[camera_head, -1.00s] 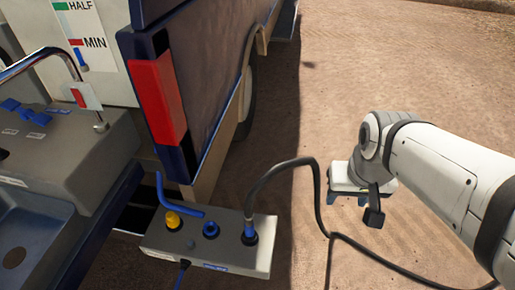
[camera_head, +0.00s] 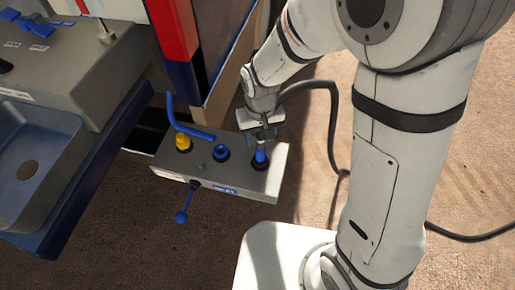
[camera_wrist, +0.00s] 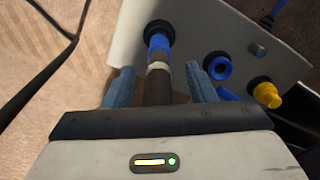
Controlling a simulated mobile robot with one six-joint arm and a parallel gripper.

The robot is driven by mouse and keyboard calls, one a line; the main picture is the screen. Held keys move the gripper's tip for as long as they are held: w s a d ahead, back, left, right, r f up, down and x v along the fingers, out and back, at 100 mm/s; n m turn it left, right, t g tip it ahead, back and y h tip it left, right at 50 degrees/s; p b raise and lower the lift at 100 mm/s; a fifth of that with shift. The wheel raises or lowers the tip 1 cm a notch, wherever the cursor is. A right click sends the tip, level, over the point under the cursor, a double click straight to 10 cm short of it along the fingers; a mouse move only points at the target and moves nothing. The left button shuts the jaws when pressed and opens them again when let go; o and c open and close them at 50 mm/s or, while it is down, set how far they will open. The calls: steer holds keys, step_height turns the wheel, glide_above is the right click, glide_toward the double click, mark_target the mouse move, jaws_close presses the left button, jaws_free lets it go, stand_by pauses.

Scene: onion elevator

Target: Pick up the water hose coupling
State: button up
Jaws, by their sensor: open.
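The water hose coupling (camera_wrist: 159,45) is a blue collar with a pale ring, seated upright in a dark socket on the grey panel box. In the head view the blue coupling (camera_head: 260,157) shows at the right end of the box, just below my gripper (camera_head: 264,133). In the wrist view my gripper (camera_wrist: 162,85) is open, with one blue finger on each side of the black hose (camera_wrist: 157,88) close to the coupling. Gaps show between the fingers and the hose. My gripper hides the top of the hose in the head view.
The grey panel box (camera_head: 232,178) also carries a blue ring socket (camera_head: 221,153), a yellow fitting (camera_head: 183,142), a bent blue pipe (camera_head: 186,120) and a blue-knobbed lever (camera_head: 183,216). A sink unit (camera_head: 50,140) stands left. The hose (camera_head: 333,130) loops right onto open sandy ground.

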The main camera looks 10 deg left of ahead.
mark_target(260, 147)
step_height(260, 147, down, 6)
steer(key=shift+r, duration=0.1)
steer(key=shift+w, duration=0.1)
steer(key=shift+c, duration=0.4)
jaws_close()
